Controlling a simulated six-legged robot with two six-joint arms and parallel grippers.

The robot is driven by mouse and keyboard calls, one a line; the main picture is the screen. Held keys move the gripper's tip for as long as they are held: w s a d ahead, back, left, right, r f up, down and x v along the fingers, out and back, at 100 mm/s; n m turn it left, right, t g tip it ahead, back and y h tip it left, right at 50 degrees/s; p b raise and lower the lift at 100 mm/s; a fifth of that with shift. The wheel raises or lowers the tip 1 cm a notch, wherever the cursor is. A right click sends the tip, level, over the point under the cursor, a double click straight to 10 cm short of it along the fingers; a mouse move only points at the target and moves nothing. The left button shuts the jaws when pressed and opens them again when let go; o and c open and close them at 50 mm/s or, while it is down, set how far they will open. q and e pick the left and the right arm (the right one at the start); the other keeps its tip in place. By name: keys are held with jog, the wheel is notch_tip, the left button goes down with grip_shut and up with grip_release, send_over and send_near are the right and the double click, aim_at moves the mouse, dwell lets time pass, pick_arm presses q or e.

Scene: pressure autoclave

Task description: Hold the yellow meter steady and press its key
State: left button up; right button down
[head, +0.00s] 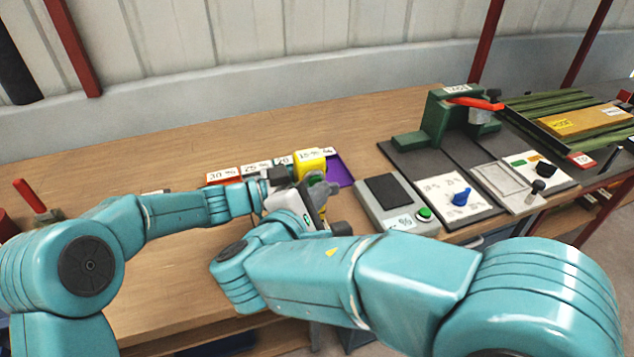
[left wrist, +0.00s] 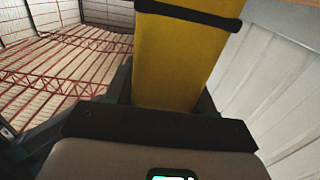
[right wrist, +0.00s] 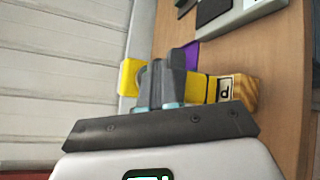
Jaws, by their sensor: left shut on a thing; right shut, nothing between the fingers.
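The yellow meter (head: 310,160) is held off the bench's back-middle area in the head view. My left gripper (head: 287,177) is shut on it; its yellow body with a black band (left wrist: 180,55) fills the upper middle of the left wrist view. My right gripper (head: 322,186) is shut and empty, just in front of the meter. In the right wrist view its closed fingertips (right wrist: 172,72) overlap the yellow meter (right wrist: 129,80); I cannot tell whether they touch. The meter's key is hidden in all views.
Labelled blocks (head: 255,168) stand in a row behind my left gripper, beside a purple surface (head: 340,172). A grey box with a green button (head: 424,213) and a panel with a blue knob (head: 461,197) sit to the right. The bench's left side is mostly clear.

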jog(key=shift+s+d, duration=0.25)
jog(key=shift+s, duration=0.55)
jog(key=s, duration=0.1)
jog(key=s+d, duration=0.1)
jog(key=s, duration=0.2)
jog(key=shift+s+d, duration=0.25)
jog(key=shift+s, duration=0.1)
pick_arm(q)
jog(key=o, duration=1.3)
